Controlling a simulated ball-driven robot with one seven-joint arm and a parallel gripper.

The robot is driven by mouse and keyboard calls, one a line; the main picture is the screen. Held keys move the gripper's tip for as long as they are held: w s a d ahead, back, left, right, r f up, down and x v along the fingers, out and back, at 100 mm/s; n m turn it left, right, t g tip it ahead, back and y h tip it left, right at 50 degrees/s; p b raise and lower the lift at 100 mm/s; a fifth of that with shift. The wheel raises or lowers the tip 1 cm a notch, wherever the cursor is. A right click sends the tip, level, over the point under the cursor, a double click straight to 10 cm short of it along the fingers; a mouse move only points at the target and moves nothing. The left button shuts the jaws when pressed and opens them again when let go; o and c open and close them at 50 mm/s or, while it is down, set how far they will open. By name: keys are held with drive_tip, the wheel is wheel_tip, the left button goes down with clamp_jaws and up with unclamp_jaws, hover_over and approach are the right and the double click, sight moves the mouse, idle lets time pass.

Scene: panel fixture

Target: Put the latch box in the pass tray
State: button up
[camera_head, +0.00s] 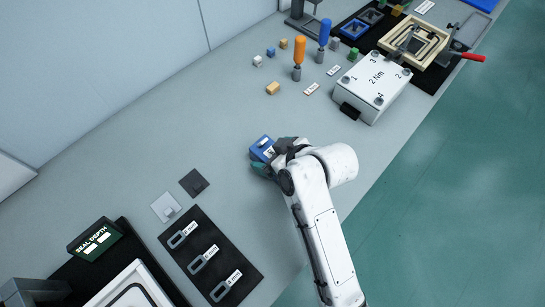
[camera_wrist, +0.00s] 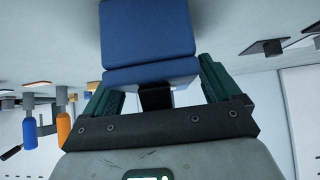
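The latch box is a blue block with a pale and dark patch (camera_head: 261,148), near the middle of the bench in the head view. In the wrist view its blue body (camera_wrist: 150,32) fills the top centre, with a dark part below it. My gripper (camera_head: 274,157) has its green fingers on either side of the box, and they appear closed on it. The fingers also show in the wrist view (camera_wrist: 162,88). Whether the box touches the bench is hard to tell. A flat blue thing (camera_head: 482,4), perhaps the pass tray, is cut off at the top right corner.
A white panel box (camera_head: 372,86) and a framed fixture with a red handle (camera_head: 415,43) stand to the upper right. Orange (camera_head: 299,52) and blue (camera_head: 323,35) screwdrivers stand upright behind. A black mat with tags (camera_head: 211,257) lies lower left. The bench just left of my gripper is clear.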

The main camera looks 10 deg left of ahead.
drive_tip(key=c, duration=1.2)
drive_tip(key=shift+c, duration=1)
drive_tip(key=shift+r, duration=0.15)
